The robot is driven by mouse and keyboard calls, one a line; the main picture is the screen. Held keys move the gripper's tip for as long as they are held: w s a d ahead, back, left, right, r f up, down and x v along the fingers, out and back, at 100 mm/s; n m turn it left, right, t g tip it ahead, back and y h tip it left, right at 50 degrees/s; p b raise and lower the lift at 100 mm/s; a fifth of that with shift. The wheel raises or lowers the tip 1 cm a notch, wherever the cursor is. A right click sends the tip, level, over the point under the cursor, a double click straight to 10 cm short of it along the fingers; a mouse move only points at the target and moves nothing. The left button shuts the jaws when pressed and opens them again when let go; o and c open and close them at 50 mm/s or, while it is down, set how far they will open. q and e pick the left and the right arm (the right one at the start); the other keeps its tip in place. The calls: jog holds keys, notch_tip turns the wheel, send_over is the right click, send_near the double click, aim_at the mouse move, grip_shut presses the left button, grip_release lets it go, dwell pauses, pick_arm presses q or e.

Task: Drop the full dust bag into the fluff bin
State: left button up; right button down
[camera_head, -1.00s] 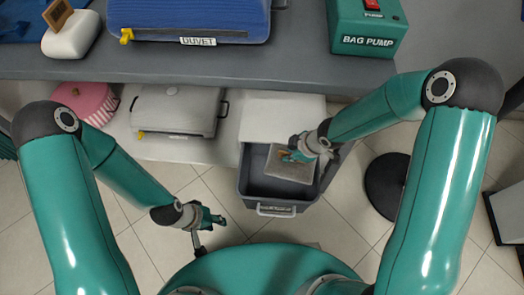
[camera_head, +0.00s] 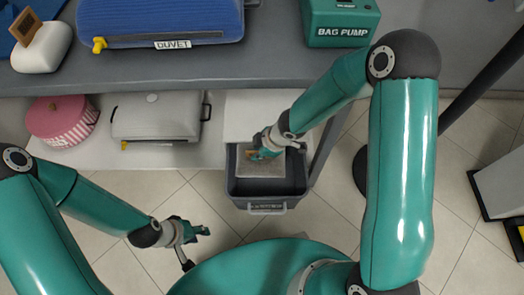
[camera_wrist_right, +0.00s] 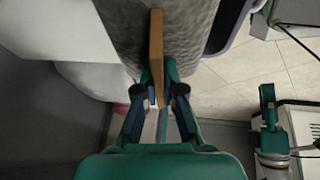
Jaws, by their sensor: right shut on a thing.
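The grey dust bag (camera_head: 260,171) has a tan card collar (camera_head: 250,154), which also shows in the right wrist view (camera_wrist_right: 156,50). My right gripper (camera_head: 265,152) is shut on the collar. In the head view the bag lies within the outline of an open grey bin (camera_head: 234,188) with a front handle. Whether it is above the rim or down inside, I cannot tell. In the right wrist view the grey bag (camera_wrist_right: 190,22) hangs beyond the fingers (camera_wrist_right: 158,95). My left gripper (camera_head: 200,231) is apart, over the floor at lower left; its finger gap is unclear.
A grey counter (camera_head: 270,64) runs above the bin, bearing a blue DUVET case (camera_head: 160,20) and a green BAG PUMP box (camera_head: 341,24). A grey case (camera_head: 157,116) and a pink striped box (camera_head: 62,120) stand on the shelf below. Tiled floor lies open in front.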

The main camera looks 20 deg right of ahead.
aim_at(258, 162)
jog(key=shift+f+b, duration=2.7)
jog(key=shift+f, duration=0.2)
jog(key=c, duration=1.2)
grip_release()
jog(key=shift+d+r, duration=0.1)
jog(key=shift+r, duration=0.1)
